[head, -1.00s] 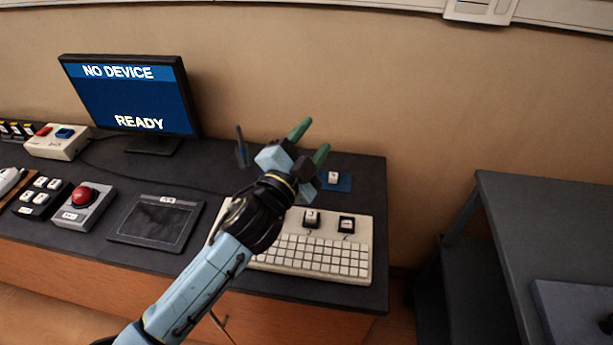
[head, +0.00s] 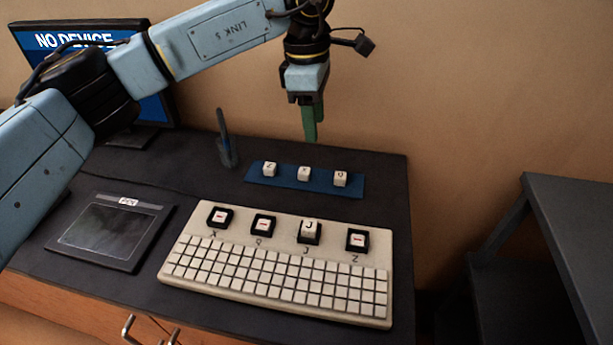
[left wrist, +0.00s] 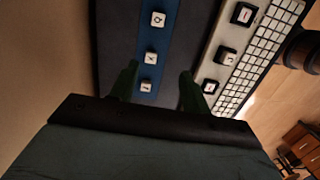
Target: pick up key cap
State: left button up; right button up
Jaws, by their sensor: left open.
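Three white key caps stand in a row on a blue mat (head: 322,187): Z (head: 269,168), X (head: 304,173) and Q (head: 340,178). The cream keyboard (head: 180,284) in front has several black sockets along its top, marked X (head: 220,217), Q (head: 263,225), J and Z (head: 357,240). A cap J (head: 309,227) sits in the J socket; the others show no cap. My left gripper (head: 312,138) points down above the mat, open and empty. In the left wrist view its fingers (left wrist: 156,84) straddle the mat's near end, with the caps in sight. My right gripper is out of view.
A pen in a holder (head: 227,155) stands left of the mat. A drawing tablet (head: 108,232) lies left of the keyboard, and a monitor (head: 55,40) is behind my left arm. A grey table (head: 575,215) stands at right across a gap.

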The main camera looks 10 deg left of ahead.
pick_arm(q)
jog(key=a+y, duration=0.1)
jog(key=a, duration=0.1)
jog(key=b, duration=0.2)
send_over(307, 170)
jog(key=a, duration=0.1)
notch_tip(307, 170, down, 7)
jog(key=shift+s+r, duration=0.1)
jog(key=shift+s, duration=0.05)
jog(key=f, duration=0.1)
jog(key=f+b, duration=0.1)
jog(key=f, duration=0.1)
jog(key=d+f, duration=0.1)
jog(key=f, duration=0.1)
jog(key=shift+b, duration=0.35)
jog(key=shift+f, duration=0.3)
grip_shut()
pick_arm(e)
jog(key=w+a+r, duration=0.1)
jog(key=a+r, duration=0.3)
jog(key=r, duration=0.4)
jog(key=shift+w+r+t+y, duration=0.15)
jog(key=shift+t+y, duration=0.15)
